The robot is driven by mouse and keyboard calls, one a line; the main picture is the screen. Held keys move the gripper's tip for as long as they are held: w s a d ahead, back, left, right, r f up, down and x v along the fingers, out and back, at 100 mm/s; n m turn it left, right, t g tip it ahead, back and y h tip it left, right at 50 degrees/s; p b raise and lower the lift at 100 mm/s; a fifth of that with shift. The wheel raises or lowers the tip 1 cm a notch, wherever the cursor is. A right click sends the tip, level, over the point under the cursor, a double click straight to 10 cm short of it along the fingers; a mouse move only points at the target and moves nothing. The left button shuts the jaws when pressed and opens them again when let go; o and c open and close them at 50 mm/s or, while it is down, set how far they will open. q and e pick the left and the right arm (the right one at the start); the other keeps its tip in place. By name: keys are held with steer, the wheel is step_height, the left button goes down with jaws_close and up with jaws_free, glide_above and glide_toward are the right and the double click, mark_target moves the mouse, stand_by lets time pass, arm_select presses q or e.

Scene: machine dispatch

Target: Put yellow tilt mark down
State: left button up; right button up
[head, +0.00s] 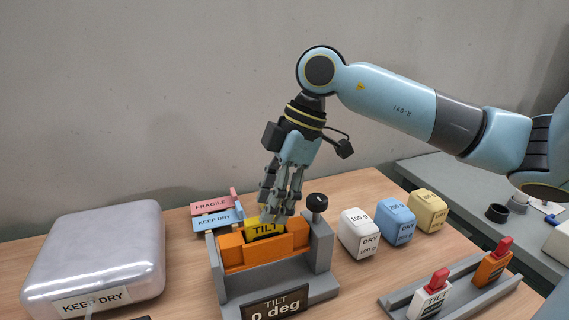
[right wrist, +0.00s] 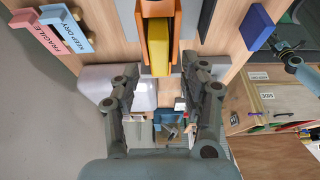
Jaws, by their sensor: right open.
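The yellow tilt mark (head: 262,228), lettered TILT, sits between orange blocks (head: 232,252) on a grey fixture (head: 322,250) whose front plate (head: 276,306) reads TILT 0 deg. My right gripper (head: 276,208) is just above and behind the mark, pointing down, and partly covers it. In the right wrist view the yellow mark (right wrist: 158,45) lies in the orange holder (right wrist: 144,8), beyond the open fingers of my right gripper (right wrist: 158,75). Nothing shows between the fingers; they look clear of the mark. My left gripper is not in view.
Pink FRAGILE (head: 209,205) and blue KEEP DRY (head: 215,222) marks stand behind left of the fixture. A silver case (head: 95,255) lies at left. White (head: 358,234), blue (head: 396,220) and yellow (head: 428,210) blocks stand right. A grey rail (head: 465,282) holds two red-topped pieces.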

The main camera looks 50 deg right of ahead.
steer(key=p+v, duration=0.1)
steer(key=v, duration=0.8)
steer(key=shift+d+r, duration=0.1)
stand_by(0.5)
